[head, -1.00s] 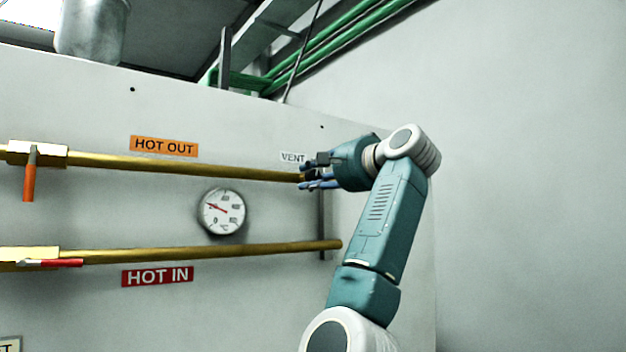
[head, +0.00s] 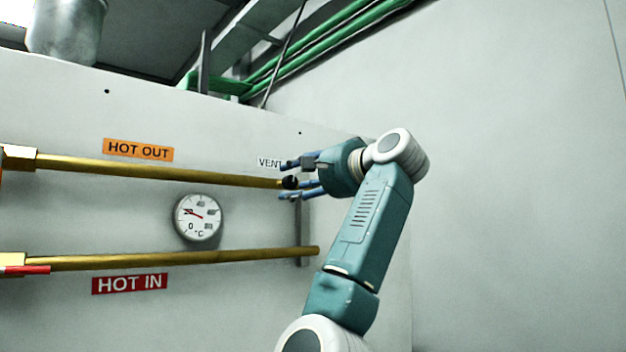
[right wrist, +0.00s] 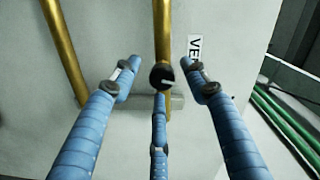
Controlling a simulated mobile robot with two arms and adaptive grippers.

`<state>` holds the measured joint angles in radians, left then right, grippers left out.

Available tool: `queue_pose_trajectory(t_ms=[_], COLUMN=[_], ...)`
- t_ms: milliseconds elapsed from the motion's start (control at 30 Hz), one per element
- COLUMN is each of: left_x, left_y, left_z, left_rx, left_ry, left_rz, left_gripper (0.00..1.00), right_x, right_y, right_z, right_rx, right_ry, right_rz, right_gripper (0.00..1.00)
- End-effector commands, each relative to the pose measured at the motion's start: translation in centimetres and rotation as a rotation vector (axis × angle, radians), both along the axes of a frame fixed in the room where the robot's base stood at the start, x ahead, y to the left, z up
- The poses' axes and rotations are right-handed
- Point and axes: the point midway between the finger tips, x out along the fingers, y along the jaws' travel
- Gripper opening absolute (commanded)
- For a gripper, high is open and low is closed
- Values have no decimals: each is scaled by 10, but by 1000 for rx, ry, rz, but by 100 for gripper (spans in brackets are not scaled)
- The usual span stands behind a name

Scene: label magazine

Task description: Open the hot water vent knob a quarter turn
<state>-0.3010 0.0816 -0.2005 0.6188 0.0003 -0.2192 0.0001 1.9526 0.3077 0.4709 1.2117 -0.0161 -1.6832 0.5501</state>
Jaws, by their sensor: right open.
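The vent knob (head: 290,183) is a small black round knob at the right end of the upper brass pipe (head: 170,172), below the VENT label (head: 269,162). In the right wrist view the knob (right wrist: 162,77) shows a pale mark pointing right in the picture. My right gripper (head: 288,180) is open, its blue fingers around the knob on several sides. In the right wrist view the two upper fingertips stand apart from the knob, left and right of it. The third finger (right wrist: 159,125) reaches up just below it; whether it touches is unclear. My left gripper is not in view.
The HOT OUT label (head: 138,150) is above the upper pipe. A dial gauge (head: 198,217) sits between it and the lower brass pipe (head: 190,258). The wall on the right is bare.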

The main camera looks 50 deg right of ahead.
Motion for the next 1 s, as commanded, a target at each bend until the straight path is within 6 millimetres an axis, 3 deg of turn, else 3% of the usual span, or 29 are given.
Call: queue_pose_trajectory(t_ms=[200, 400, 600, 1000], left_x=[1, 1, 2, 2], left_y=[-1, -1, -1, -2], left_z=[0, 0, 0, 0], left_rx=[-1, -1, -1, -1], left_ry=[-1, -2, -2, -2], left_rz=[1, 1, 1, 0], left_gripper=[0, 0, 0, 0], right_x=[-49, -81, -93, -93], right_y=[4, 8, 9, 9], right_z=[3, 4, 3, 3], right_rx=[-1, -1, -1, -1], right_ry=[-3, 1, 2, 3], right_rz=[-3, -1, 0, 1], right_gripper=[45, 45, 45, 45])
